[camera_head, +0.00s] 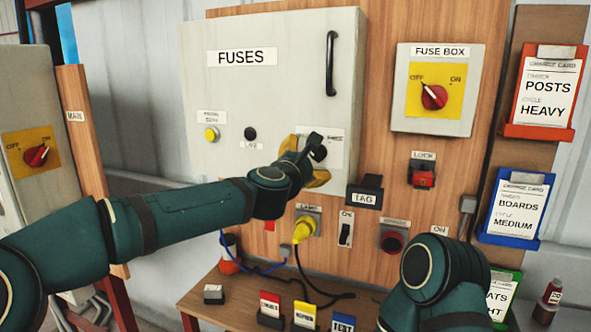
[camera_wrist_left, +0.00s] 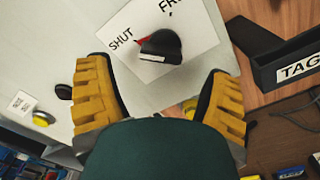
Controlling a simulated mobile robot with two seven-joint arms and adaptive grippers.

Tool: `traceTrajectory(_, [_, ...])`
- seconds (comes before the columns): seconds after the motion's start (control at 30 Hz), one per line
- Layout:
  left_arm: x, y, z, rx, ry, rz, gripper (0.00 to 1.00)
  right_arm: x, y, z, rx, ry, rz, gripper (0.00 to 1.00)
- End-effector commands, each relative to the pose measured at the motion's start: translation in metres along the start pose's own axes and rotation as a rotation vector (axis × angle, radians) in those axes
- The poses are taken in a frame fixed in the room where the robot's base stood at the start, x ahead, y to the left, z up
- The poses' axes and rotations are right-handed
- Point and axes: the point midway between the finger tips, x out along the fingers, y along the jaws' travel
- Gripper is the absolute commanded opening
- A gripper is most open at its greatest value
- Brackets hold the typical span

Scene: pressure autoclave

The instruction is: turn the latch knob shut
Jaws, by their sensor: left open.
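The latch knob (camera_wrist_left: 162,45) is a black knob on a white plate on the grey FUSES cabinet (camera_head: 230,90). In the left wrist view the plate (camera_wrist_left: 195,30) reads SHUT at left and a partly cut-off word at the top. A small red mark shows at the knob's edge by SHUT. My left gripper (camera_head: 306,163) has yellow fingers and is in front of the plate. In the left wrist view its fingers (camera_wrist_left: 160,75) stand wide apart, with the knob beyond them; contact cannot be seen. My right gripper is out of view; only its arm shows.
A black TAG holder (camera_head: 364,194) is just right of the cabinet's lower corner. A yellow plug (camera_head: 303,230) and a switch (camera_head: 345,233) are below. The FUSE BOX (camera_head: 440,60) with its red knob is to the right. Small labelled blocks stand on the shelf (camera_head: 205,305).

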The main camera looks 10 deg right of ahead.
Motion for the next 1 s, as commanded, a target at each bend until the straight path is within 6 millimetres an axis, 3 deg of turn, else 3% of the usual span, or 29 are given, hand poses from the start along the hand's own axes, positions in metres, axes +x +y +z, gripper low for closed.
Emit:
traceTrajectory(0.2, [-0.04,0.001,-0.001,0.003,0.001,0.001,0.8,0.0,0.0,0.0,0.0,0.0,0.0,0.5])
traceTrajectory(0.43, [-0.07,0.001,0.0,0.001,0.001,0.001,0.8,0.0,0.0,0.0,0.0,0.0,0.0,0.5])
traceTrajectory(0.9, [-0.079,0.0,0.0,0.0,0.0,0.0,0.8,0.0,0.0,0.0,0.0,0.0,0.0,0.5])
traceTrajectory(1.0, [-0.078,-0.005,-0.008,0.02,0.011,-0.01,0.8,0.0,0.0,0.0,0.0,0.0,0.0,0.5])
